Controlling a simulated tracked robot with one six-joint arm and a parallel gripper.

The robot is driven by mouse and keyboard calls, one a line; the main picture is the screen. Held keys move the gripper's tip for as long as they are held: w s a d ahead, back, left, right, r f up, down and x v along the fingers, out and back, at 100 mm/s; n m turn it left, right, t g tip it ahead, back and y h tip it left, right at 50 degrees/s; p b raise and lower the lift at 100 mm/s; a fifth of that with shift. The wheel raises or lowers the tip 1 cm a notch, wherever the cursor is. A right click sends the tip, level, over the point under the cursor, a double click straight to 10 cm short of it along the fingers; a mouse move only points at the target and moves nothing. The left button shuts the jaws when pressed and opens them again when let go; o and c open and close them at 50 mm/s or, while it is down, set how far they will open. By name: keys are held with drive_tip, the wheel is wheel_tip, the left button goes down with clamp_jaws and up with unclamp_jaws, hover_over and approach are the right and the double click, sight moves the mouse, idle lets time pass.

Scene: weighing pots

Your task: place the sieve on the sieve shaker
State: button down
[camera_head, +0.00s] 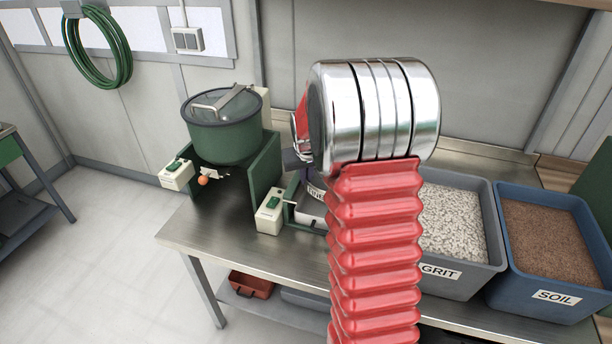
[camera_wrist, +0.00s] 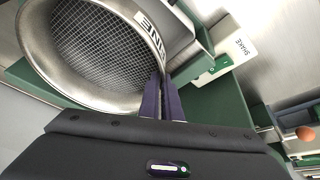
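The sieve (camera_wrist: 95,45) is a round steel ring with a wire mesh and a FINE label, filling the upper left of the wrist view. My gripper (camera_wrist: 160,80) has its dark fingers close together on the wall of the sieve. The green sieve shaker (camera_wrist: 225,85) shows around and below the sieve, with a white box marked SHAKE (camera_wrist: 232,52). In the head view my arm hides most of the sieve and shaker; the shaker's switch box (camera_head: 270,211) shows at left. I cannot tell whether the sieve touches the shaker.
A green machine with a lidded pot (camera_head: 225,128) stands left on the steel bench (camera_head: 195,238), with its own switch box (camera_head: 177,175). A GRIT bin (camera_head: 478,283) and a SOIL bin (camera_head: 540,313) stand at right. A red box (camera_head: 250,284) is on the shelf below.

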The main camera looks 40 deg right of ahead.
drive_tip(key=c, duration=1.9)
unclamp_jaws()
drive_tip(key=shift+f, duration=0.1)
drive_tip(key=v, duration=1.3)
drive_tip(key=shift+r, duration=0.4)
drive_tip(key=shift+a, duration=0.1)
